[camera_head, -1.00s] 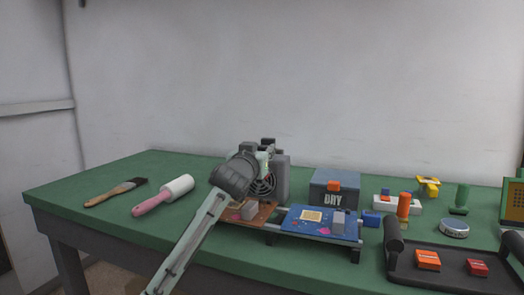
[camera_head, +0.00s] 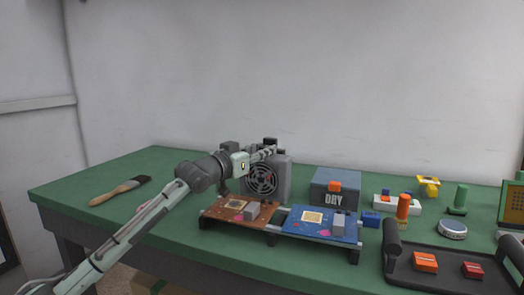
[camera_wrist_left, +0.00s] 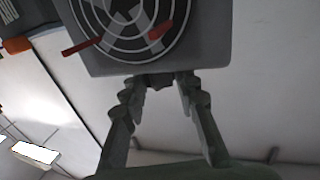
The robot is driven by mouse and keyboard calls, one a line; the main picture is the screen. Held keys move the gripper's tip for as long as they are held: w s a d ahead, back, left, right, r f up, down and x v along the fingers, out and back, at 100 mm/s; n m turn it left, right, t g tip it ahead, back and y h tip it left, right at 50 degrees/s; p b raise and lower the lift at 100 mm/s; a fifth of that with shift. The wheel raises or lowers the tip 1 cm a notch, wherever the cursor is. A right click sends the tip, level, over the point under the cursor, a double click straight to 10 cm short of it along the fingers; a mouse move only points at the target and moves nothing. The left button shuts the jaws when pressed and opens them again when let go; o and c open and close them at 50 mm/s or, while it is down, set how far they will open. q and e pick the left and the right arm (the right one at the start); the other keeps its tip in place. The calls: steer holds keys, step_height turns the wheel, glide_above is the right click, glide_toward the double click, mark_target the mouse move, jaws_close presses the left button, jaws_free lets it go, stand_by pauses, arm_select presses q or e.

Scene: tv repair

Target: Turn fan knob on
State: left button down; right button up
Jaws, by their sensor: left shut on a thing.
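The grey box fan (camera_head: 283,183) stands on the green bench behind the circuit boards, its round grille facing me. In the left wrist view the fan (camera_wrist_left: 210,40) fills the top, upside down, with red strips across its grille. My left gripper (camera_head: 268,152) reaches over the fan's top from the left. In the wrist view the left gripper (camera_wrist_left: 162,80) has its fingertips closed around a small dark knob (camera_wrist_left: 159,83) on the fan's top edge. The fingers hide most of the knob, and its turn angle cannot be told. My right gripper is not in view.
A brown board (camera_head: 222,211) and a blue board (camera_head: 330,231) lie on a rack before the fan. The DRY box (camera_head: 334,200) stands to its right. A brush (camera_head: 120,190) lies left. A dark tray (camera_head: 447,280) sits at right.

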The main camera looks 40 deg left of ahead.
arm_select(q)
steer(key=c, duration=1.1)
jaws_free()
steer(key=shift+c, duration=0.2)
steer(key=shift+s, duration=0.1)
steer(key=s, duration=1.2)
steer(key=shift+a, duration=0.25)
steer(key=shift+w, duration=0.1)
